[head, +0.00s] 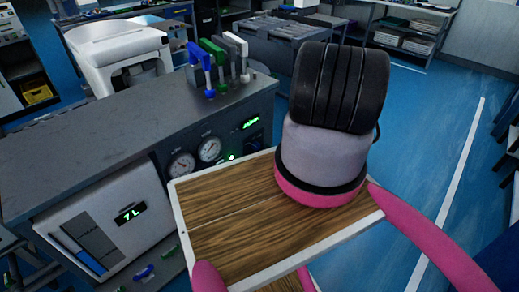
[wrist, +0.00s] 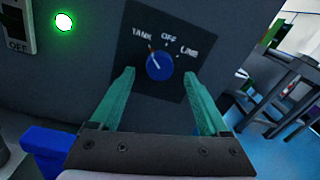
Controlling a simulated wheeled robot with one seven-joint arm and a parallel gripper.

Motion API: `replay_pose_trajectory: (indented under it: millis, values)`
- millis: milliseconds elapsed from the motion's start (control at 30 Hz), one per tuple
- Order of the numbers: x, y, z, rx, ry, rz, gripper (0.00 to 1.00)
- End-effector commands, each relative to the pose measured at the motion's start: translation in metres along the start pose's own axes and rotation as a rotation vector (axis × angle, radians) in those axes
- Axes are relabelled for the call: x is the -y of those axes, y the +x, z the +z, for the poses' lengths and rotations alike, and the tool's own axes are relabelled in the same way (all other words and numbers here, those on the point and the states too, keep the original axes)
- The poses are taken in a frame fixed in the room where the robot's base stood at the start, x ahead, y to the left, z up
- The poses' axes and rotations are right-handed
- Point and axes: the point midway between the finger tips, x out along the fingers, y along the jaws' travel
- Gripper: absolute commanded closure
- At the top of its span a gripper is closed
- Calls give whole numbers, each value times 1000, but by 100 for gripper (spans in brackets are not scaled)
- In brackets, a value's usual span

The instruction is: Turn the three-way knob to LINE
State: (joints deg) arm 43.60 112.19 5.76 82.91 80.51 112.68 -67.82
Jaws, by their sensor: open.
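The three-way knob (wrist: 160,67) is a round blue knob on a dark square plate (wrist: 183,88), in the wrist view. Its plate is labelled TANK, OFF and LINE from left to right. The white mark on the knob points up and left, toward TANK. My gripper (wrist: 160,76) is open, with its two green fingers spread below and to either side of the knob. Nothing is between the fingers except the view of the knob; I cannot tell how far the tips are from the panel.
A grey test bench (head: 100,150) carries two round gauges, the left gauge (head: 182,166) and the right gauge (head: 209,149). Coloured levers (head: 218,58) stand on its top. A lit green lamp (wrist: 63,21) is left of the knob. Blue floor (head: 440,120) lies open at the right.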

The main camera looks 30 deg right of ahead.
Motion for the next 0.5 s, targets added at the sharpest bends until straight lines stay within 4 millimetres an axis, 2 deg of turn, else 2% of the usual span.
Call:
replay_pose_trajectory:
  millis: [33,200,500]
  values:
    - [-1,9,1,2,-2,3,21]
    - [-1,29,0,1,-2,2,21]
    - [0,36,0,0,1,0,21]
